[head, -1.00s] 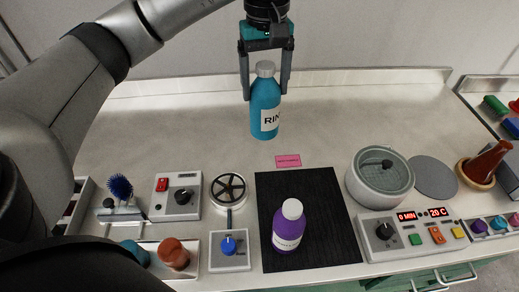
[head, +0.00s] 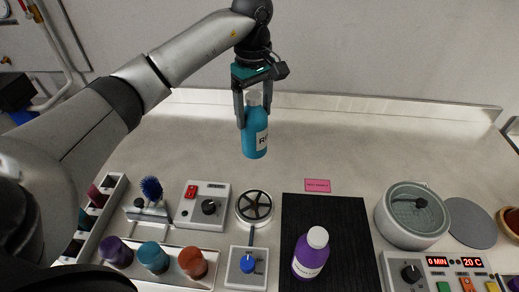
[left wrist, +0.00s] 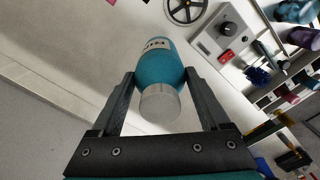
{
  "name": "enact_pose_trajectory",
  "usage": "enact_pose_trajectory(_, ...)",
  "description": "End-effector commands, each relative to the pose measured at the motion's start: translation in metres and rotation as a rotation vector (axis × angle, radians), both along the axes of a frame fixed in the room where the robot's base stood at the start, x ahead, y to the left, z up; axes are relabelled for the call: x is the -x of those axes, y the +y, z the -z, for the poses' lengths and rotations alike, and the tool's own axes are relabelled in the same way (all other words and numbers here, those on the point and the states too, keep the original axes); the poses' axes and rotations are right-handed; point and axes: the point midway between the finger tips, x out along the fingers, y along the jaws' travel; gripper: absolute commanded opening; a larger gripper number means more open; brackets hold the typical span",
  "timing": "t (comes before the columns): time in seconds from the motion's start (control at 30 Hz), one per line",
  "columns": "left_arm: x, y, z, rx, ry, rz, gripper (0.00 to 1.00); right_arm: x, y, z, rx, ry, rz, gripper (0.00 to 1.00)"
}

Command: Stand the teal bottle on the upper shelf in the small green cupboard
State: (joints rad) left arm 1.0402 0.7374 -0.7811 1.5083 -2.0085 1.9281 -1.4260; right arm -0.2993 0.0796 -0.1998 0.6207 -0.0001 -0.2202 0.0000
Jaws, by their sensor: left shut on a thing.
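The teal bottle (head: 254,138) with a grey cap and white label is held upright above the counter in the head view. My left gripper (head: 247,110) is shut on it, with a finger on each side near the cap. In the left wrist view the bottle (left wrist: 160,73) sits between the two fingers of the gripper (left wrist: 160,100), its grey cap toward the camera. The small green cupboard and its upper shelf are not recognisable in these frames. My right gripper is not in view.
A purple bottle (head: 311,254) stands on a black mat (head: 348,228). The counter's back (head: 370,140) is clear.

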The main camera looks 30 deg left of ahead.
Motion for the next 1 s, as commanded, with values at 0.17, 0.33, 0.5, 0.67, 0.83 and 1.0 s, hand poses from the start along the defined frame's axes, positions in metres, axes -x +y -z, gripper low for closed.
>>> enact_pose_trajectory(0.17,0.0,0.0,0.043,0.001,0.002,0.0,0.0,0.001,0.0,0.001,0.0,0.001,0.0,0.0)
enact_pose_trajectory(0.33,-0.001,0.0,0.065,0.002,-0.002,0.0,0.0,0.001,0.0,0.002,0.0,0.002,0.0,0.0)
enact_pose_trajectory(0.5,-0.001,0.0,0.074,0.001,-0.003,0.0,0.0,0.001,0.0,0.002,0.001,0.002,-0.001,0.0)
enact_pose_trajectory(0.67,0.0,-0.001,0.097,0.002,0.0,0.0,0.0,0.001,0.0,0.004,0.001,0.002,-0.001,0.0)
enact_pose_trajectory(0.83,-0.001,0.0,0.112,0.001,-0.004,0.001,0.0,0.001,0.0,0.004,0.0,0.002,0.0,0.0)
enact_pose_trajectory(1.0,-0.001,0.0,0.111,0.001,-0.005,0.001,0.0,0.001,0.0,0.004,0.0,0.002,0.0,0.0)
